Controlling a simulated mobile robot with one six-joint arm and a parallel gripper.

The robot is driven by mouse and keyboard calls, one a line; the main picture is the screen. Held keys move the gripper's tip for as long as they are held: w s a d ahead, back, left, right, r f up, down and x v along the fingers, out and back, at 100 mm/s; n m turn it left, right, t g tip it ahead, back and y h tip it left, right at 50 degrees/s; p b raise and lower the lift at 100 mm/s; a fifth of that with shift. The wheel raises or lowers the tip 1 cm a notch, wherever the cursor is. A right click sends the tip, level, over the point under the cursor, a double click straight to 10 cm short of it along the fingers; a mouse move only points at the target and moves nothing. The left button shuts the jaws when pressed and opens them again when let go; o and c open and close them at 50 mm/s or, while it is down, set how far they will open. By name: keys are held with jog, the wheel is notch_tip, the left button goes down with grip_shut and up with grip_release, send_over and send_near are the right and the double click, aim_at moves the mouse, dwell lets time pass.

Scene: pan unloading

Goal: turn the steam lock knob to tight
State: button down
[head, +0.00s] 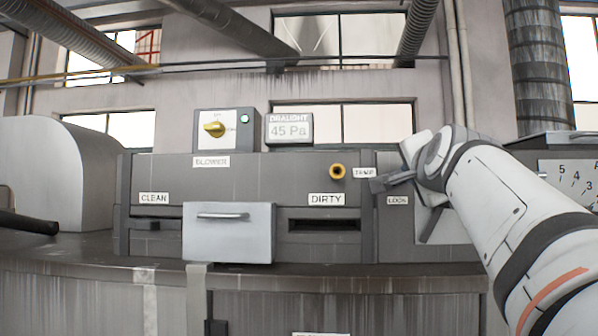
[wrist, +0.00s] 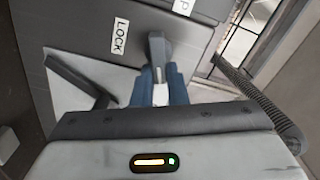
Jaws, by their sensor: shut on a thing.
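A dark grey knob (wrist: 158,48) stands out from the grey panel beside the LOCK label (wrist: 120,37) in the wrist view. My gripper (wrist: 159,72) is shut on this knob, with a blue finger on each side of it. In the head view my gripper (head: 382,184) is at the panel's right part, just above the LOCK label (head: 397,200), and it and the wrist mostly cover the knob. I see no mark reading tight, and how far the knob is turned cannot be told.
A pale plate with a dark bar (wrist: 80,80) lies left of my fingers in the wrist view. A yellow-rimmed round port (head: 338,171), the DIRTY slot (head: 324,225) and a pale drawer (head: 229,236) are further left. A numbered dial (head: 575,185) is at far right.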

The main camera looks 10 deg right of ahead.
jog(key=shift+f+m+p, duration=0.2)
jog(key=shift+m+p, duration=0.2)
jog(key=shift+m, duration=1.8)
jog(key=c, duration=1.4)
grip_release()
jog(key=shift+w+f, duration=0.1)
jog(key=shift+c, duration=0.2)
